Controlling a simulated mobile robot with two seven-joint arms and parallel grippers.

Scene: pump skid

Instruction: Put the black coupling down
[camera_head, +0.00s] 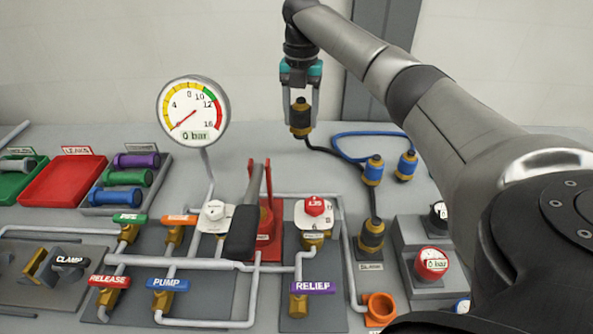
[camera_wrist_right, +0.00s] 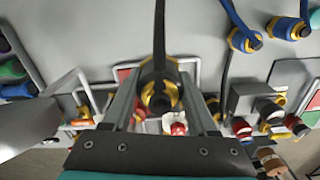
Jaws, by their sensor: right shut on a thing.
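My right gripper (camera_head: 300,104) points down at the back of the skid, left of the blue hose. It is shut on the black coupling (camera_head: 300,120), which has yellow bands and hangs upright between the fingers. The coupling appears to be above the grey surface; the exact gap is hard to tell. A black hose (camera_head: 325,152) runs from it to the right and down to a fitting (camera_head: 371,236) on a stand. In the right wrist view the coupling (camera_wrist_right: 158,80) sits between both fingers (camera_wrist_right: 158,100). My left gripper is not in view.
Two blue couplings (camera_head: 373,170) with a blue hose (camera_head: 350,136) stand to the right. The pressure gauge (camera_head: 193,112) rises to the left. A red-framed hand pump (camera_head: 266,215) and valve pipework stand in front. Bare grey surface (camera_head: 255,140) lies left of the gripper.

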